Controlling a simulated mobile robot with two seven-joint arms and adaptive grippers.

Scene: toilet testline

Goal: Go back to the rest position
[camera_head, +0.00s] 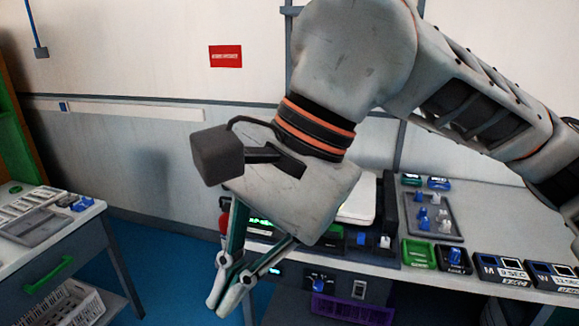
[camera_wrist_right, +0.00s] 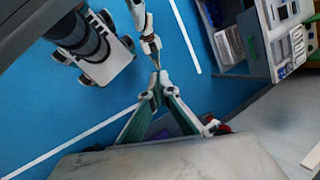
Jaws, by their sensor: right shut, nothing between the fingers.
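My right arm fills the upper middle and right of the head view. Its gripper (camera_head: 226,302) points down and slightly left in front of the testline table, with its fingertips together and nothing between them. The fingers also show in the right wrist view (camera_wrist_right: 157,84), where they meet above the blue floor. In the head view the fingertips hang in front of the table, apart from its things. My left gripper does not show in the head view.
The table (camera_head: 516,218) on the right bears a tray with blue and white parts (camera_head: 433,216), a green bin (camera_head: 418,253) and labelled boxes (camera_head: 502,270). A side table (camera_head: 87,218) stands at left, a white basket (camera_head: 75,306) below it. Blue floor (camera_head: 165,262) between is clear.

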